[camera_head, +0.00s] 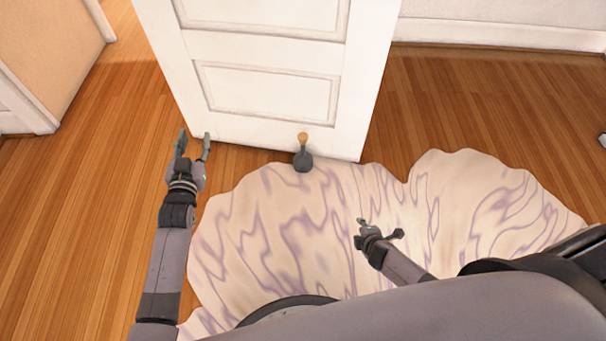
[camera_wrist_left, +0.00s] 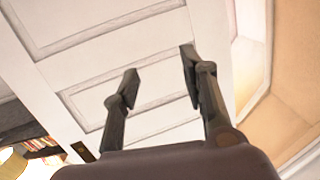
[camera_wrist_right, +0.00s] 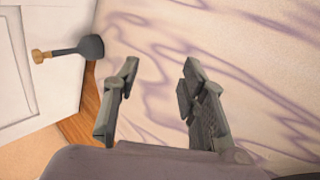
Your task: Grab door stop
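The door stop (camera_head: 303,158) has a dark grey rounded base and a tan knob on top. It stands upright on the floor against the bottom of the white door (camera_head: 265,95), at the rug's edge. It also shows at the upper left of the right wrist view (camera_wrist_right: 85,48). My right gripper (camera_head: 380,228) is open and empty above the rug, to the right of the door stop and nearer to me. My left gripper (camera_head: 193,140) is open and empty in front of the door's lower left corner, left of the door stop. The left wrist view shows its open fingers (camera_wrist_left: 157,75) before the door panels.
A cream rug with purple veins (camera_head: 270,225) covers the floor in front of the door. Bare wooden floor (camera_head: 100,200) is clear at the left, and more is clear at the right behind the rug. Walls stand at the upper left and the back right.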

